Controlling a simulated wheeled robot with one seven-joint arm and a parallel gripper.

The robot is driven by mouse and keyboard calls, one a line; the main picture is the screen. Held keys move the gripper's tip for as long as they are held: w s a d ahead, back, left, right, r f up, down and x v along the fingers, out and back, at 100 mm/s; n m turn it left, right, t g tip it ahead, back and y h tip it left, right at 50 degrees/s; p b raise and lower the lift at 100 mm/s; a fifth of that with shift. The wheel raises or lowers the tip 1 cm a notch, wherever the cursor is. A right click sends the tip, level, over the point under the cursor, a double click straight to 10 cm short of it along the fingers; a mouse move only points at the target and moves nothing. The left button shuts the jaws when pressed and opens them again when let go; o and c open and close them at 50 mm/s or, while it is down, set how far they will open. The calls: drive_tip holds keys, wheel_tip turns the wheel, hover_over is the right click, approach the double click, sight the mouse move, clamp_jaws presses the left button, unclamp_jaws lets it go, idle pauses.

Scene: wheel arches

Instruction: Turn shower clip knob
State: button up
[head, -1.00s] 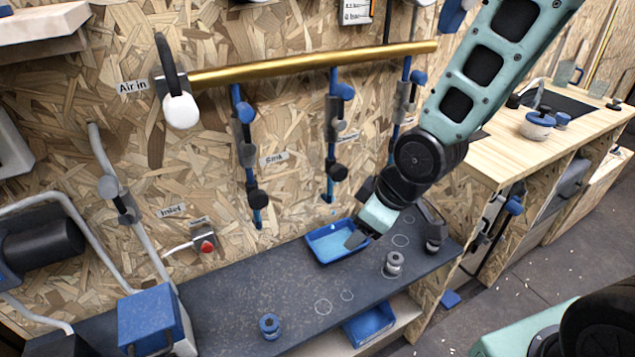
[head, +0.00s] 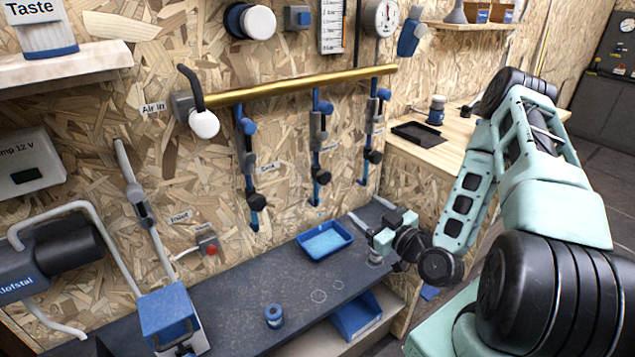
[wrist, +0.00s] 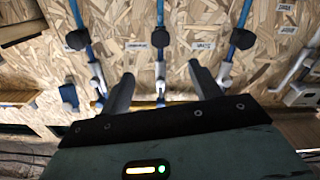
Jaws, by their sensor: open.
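A brass pipe (head: 290,86) runs along the chipboard wall. Three blue hoses with grey and black clip or valve parts hang from it: a left one (head: 250,160), a middle one (head: 317,135) and a right one (head: 373,130). I cannot tell which part is the shower clip knob. My gripper (head: 362,230) is open and empty, above the right end of the dark bench, below and apart from the right hose. In the wrist view, the fingers (wrist: 160,72) are spread, with a blue hose (wrist: 160,38) in the background between them.
The dark bench (head: 240,310) carries a blue tray (head: 325,241) left of my gripper and a blue ring-shaped part (head: 274,316). A blue pump box (head: 168,315) stands at the left. A wooden counter (head: 440,150) is behind my arm. The bench middle is mostly clear.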

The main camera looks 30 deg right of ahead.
sight(326, 180)
drive_tip(key=w+p, duration=0.1)
drive_tip(key=w, duration=0.4)
drive_tip(key=w+p, duration=0.1)
drive_tip(key=w, duration=0.5)
drive_tip(key=w+p, duration=0.1)
drive_tip(key=w, duration=0.5)
drive_tip(key=shift+a+p, duration=0.3)
drive_tip(key=shift+p, duration=0.1)
drive_tip(key=c, duration=1)
